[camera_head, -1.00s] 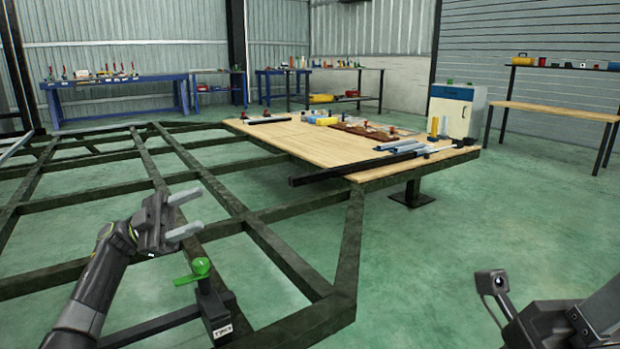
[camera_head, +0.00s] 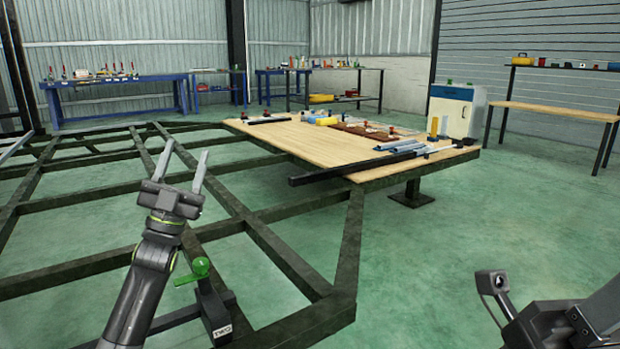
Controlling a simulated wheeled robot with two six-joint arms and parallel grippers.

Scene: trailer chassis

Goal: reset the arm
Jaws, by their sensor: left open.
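My left gripper (camera_head: 182,168) is open and empty, its two fingers pointing up and away over the trailer chassis (camera_head: 268,246). The chassis is a dark steel frame of crossing beams. Just right of my left forearm stands a dark jack (camera_head: 214,310) with a green handle (camera_head: 201,267), by the near corner of the frame. The gripper is apart from the handle, above and to its left. Part of my right arm shows at the lower right; its gripper fingers are not visible.
A wooden tabletop (camera_head: 330,152) at the chassis's far end holds tools, metal profiles and a long black bar (camera_head: 340,173) along its near edge. Blue workbenches (camera_head: 120,82) and a white cabinet (camera_head: 457,112) stand farther back. The green floor at right is clear.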

